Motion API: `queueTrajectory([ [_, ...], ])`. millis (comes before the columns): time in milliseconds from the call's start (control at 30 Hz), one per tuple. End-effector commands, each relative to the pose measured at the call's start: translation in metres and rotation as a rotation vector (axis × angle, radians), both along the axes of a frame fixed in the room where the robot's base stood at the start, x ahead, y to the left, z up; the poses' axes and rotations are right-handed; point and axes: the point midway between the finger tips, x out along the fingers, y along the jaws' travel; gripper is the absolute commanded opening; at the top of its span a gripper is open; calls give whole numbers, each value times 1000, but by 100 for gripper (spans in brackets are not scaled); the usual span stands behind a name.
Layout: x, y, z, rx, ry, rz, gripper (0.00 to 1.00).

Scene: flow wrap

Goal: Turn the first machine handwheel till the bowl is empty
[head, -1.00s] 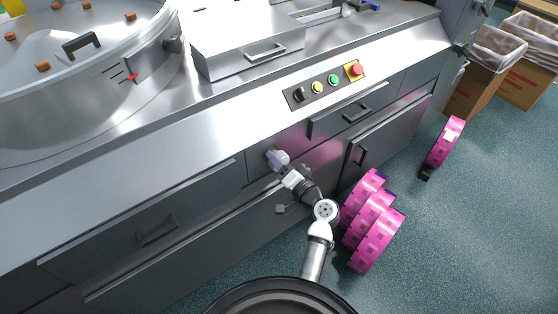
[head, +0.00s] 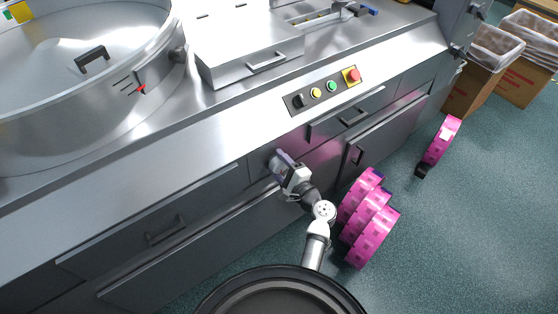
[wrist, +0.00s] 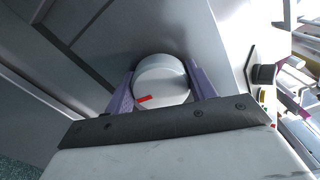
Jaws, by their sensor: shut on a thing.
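The handwheel is a pale round knob (wrist: 162,82) with a red mark on its rim, on the machine's grey front panel. My gripper (wrist: 160,88) has its purple fingers on either side of the knob, shut on it. In the head view my gripper (head: 282,160) is at the front panel and mostly hides the knob. The large steel bowl (head: 70,115) stands at the upper left, with a dark handle and a red pointer by a small scale on its side. No pieces show in the visible part of it; its left part is cut off.
A control strip (head: 322,92) with a red stop button sits on the sloped front. Pink film rolls (head: 370,220) stand right of my arm, and another roll (head: 441,142) is farther right. Lined cardboard boxes (head: 490,65) are at the upper right. Green floor between is clear.

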Motion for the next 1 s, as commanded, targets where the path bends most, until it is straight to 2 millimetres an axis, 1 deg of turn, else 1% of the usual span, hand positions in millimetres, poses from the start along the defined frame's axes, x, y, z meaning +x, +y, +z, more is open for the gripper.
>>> queueTrajectory([
  [33, -1, 0, 3, 32, 25, -1, 32],
  [200, 0, -1, 2, 132, 99, 0, 32],
  [400, 0, -1, 1, 218, 160, -1, 32],
  [633, 0, -1, 1, 268, 196, -1, 32],
  [1000, 0, -1, 0, 280, 205, -1, 32],
])
